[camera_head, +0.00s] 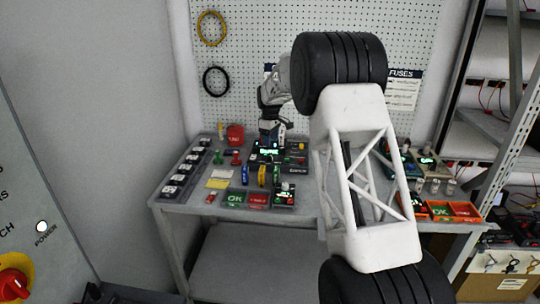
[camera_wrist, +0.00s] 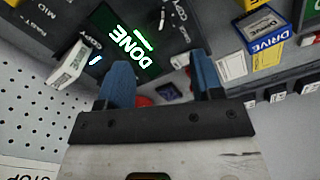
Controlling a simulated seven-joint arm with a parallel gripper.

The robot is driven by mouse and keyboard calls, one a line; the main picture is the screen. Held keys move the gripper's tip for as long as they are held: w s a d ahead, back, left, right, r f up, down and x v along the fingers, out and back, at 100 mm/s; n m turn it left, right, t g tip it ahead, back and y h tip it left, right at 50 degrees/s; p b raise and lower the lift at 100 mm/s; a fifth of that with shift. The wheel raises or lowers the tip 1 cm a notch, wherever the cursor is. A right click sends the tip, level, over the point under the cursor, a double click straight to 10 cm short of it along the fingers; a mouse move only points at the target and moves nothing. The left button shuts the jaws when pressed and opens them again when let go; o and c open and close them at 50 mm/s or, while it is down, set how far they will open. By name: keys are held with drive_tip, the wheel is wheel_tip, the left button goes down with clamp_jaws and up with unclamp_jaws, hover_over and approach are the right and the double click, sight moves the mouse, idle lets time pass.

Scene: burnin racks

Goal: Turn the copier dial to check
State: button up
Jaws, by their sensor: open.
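The copier (camera_head: 268,158) is a dark unit at the back of the bench, with a lit green display. In the wrist view its dark panel (camera_wrist: 70,22) carries MID and COPY lettering, and its display (camera_wrist: 125,40) reads DONE in green. My gripper (camera_head: 269,136) is just above the copier. Its two blue fingers (camera_wrist: 160,65) are open and apart, with the display's lower edge near them. I see nothing held.
Green OK and red trays (camera_head: 236,199) sit in front. A pegboard wall (camera_head: 250,60) is close behind.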

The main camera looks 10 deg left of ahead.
sight(270, 155)
drive_tip(key=shift+f, duration=0.1)
drive_tip(key=shift+f, duration=3.8)
drive_tip(key=c, duration=0.9)
